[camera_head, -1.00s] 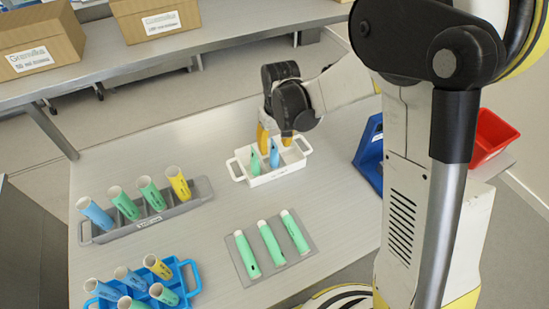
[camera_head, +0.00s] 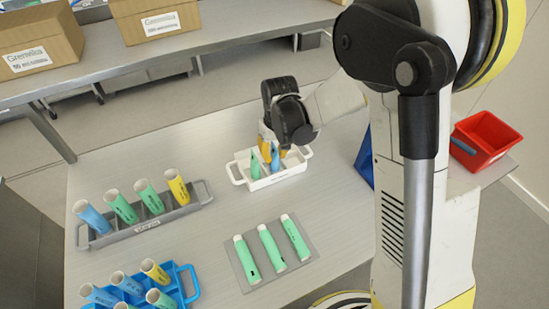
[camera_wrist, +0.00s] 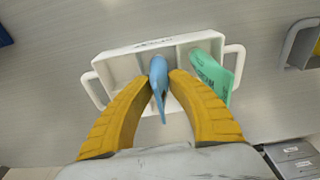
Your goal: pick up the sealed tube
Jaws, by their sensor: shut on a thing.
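A blue sealed tube (camera_head: 275,158) with a flat, narrow end stands in the white carrier (camera_head: 263,184). It also shows between the fingers in the wrist view (camera_wrist: 158,82). My gripper (camera_wrist: 161,84) has its yellow fingers shut on this tube, one on each side. In the head view my gripper (camera_head: 272,150) is over the white carrier, with its fingers partly hidden by the tube. The tube's lower end appears to be still inside the carrier. A green sealed tube (camera_head: 259,172) leans in the carrier beside it; the wrist view shows it right of the fingers (camera_wrist: 211,73).
A grey rack (camera_head: 150,232) holds open blue, green and yellow tubes. A blue rack (camera_head: 190,282) holds several more. Three green tubes lie on a grey mat (camera_head: 309,240). A red bin (camera_head: 487,135) stands at the right. Cardboard boxes (camera_head: 40,38) sit on the back shelf.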

